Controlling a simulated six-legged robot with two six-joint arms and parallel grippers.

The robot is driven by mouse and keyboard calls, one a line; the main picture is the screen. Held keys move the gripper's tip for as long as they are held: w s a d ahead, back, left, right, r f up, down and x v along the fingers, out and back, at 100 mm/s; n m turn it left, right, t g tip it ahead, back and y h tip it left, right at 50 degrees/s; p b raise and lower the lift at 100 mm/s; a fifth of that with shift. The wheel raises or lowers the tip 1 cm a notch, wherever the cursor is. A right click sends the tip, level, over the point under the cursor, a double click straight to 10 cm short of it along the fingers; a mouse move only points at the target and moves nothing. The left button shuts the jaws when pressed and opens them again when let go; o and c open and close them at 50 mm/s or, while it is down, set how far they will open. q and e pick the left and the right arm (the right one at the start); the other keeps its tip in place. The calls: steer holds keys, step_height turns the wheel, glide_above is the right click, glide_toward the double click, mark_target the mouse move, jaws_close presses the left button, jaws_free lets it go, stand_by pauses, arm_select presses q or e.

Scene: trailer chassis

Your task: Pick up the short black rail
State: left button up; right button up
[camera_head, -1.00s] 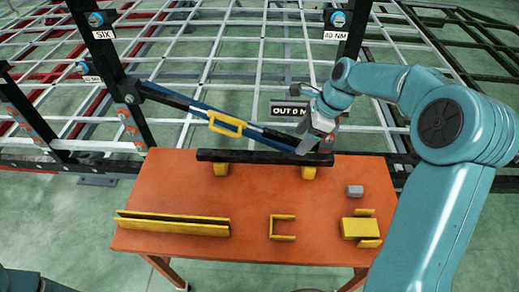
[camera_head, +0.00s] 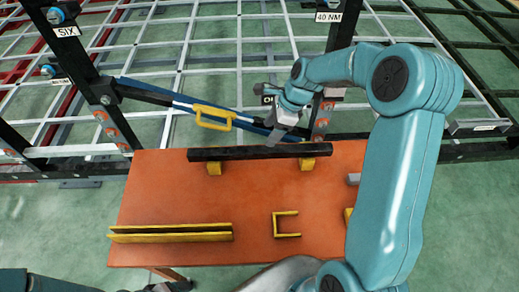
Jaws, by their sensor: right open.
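The short black rail (camera_head: 235,154) lies across two yellow supports near the back edge of an orange table. My right gripper (camera_head: 274,138) is open and empty, pointing down just above and behind the rail, right of its middle. A gap or contact between the fingers and the rail cannot be told from this angle. My right arm comes in from the right and hides part of the table's right side. My left gripper is not visible; only bits of my body show at the bottom left.
The orange table (camera_head: 160,195) also carries a long yellow channel (camera_head: 170,236) and a yellow U-shaped bracket (camera_head: 287,235). A grey block (camera_head: 353,179) is partly hidden by my arm. Behind stands the chassis frame with dark posts (camera_head: 95,85) and a blue bar with a yellow handle (camera_head: 212,117).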

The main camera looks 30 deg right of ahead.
mark_target(262, 149)
steer(key=x, duration=0.3)
steer(key=shift+a+f, duration=0.2)
steer(key=shift+a, duration=0.1)
steer(key=shift+w+d+f, duration=0.1)
steer(key=shift+f, duration=0.25)
steer(key=x, duration=0.2)
steer(key=s+p+x, duration=0.1)
steer(key=x, duration=0.1)
steer(key=shift+w+d+f+p, duration=0.15)
steer(key=shift+f+p, duration=0.15)
steer(key=shift+f, duration=0.05)
steer(key=shift+w+f, duration=0.15)
steer(key=shift+f, duration=0.1)
steer(key=shift+r, duration=0.15)
steer(key=c, duration=0.5)
jaws_close()
